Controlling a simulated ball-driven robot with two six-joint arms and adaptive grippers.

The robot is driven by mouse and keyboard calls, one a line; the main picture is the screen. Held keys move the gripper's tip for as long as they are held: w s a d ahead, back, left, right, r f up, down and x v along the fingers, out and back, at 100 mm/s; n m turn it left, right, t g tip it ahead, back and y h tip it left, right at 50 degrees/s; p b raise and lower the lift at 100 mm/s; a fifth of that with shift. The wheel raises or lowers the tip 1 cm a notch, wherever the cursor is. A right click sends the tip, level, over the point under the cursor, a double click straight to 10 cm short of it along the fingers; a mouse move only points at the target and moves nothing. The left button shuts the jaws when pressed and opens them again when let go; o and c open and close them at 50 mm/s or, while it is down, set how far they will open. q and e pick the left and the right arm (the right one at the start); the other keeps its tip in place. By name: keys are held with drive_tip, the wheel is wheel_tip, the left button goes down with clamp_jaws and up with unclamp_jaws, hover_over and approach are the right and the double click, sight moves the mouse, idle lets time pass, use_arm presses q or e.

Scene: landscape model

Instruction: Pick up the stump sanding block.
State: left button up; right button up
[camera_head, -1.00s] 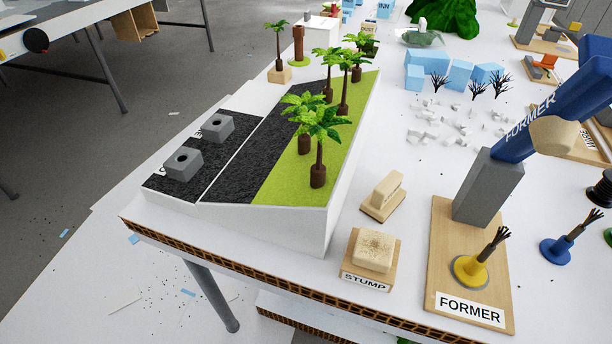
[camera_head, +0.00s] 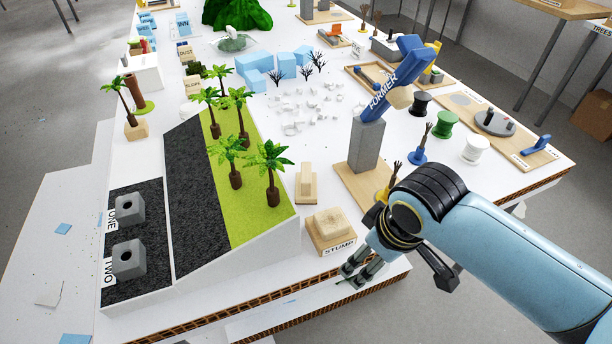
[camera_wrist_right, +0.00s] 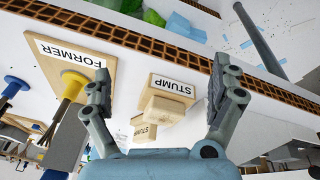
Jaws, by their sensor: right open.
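My right gripper (camera_head: 347,275) is open and empty, at the table's front edge and nearer than that base. In the right wrist view, the STUMP base (camera_wrist_right: 178,83) shows between the open fingers (camera_wrist_right: 157,75). A second STUMP label shows on the block behind it (camera_wrist_right: 145,128). My left gripper is out of view.
The FORMER base with its grey block (camera_head: 367,148) stands right of the STUMP base. The sloped model with palm trees (camera_head: 265,228) stands to the left. Bare white table lies beyond the grip block, with scattered white bits (camera_head: 305,110) farther back.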

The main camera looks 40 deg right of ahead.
sight(310, 172)
drive_tip(key=w+r+n, duration=0.1)
drive_tip(key=w, duration=0.3)
drive_tip(key=w+d+r+n+g+p, duration=0.1)
drive_tip(key=w+n, duration=0.1)
drive_tip(key=w, duration=0.2)
drive_tip(key=w+r+n, duration=0.1)
drive_tip(key=w+r, duration=0.1)
drive_tip(key=w, duration=0.3)
drive_tip(key=shift+d+r+n, duration=0.1)
drive_tip(key=shift+d+n, duration=0.2)
drive_tip(key=shift+n, duration=0.1)
drive_tip(key=w+d+r+n+g+p, duration=0.15)
drive_tip(key=w+r+n, duration=0.3)
drive_tip(key=w, duration=0.45)
drive_tip(key=shift+y, duration=0.4)
drive_tip(key=f, duration=0.3)
drive_tip(key=f+b, duration=0.1)
drive_tip(key=f, duration=0.5)
drive_tip(key=shift+w+a+f, duration=0.15)
drive_tip(key=shift+a+f, duration=0.1)
drive_tip(key=shift+a, duration=0.05)
drive_tip(key=c, duration=1.4)
drive_tip(key=shift+r, duration=0.15)
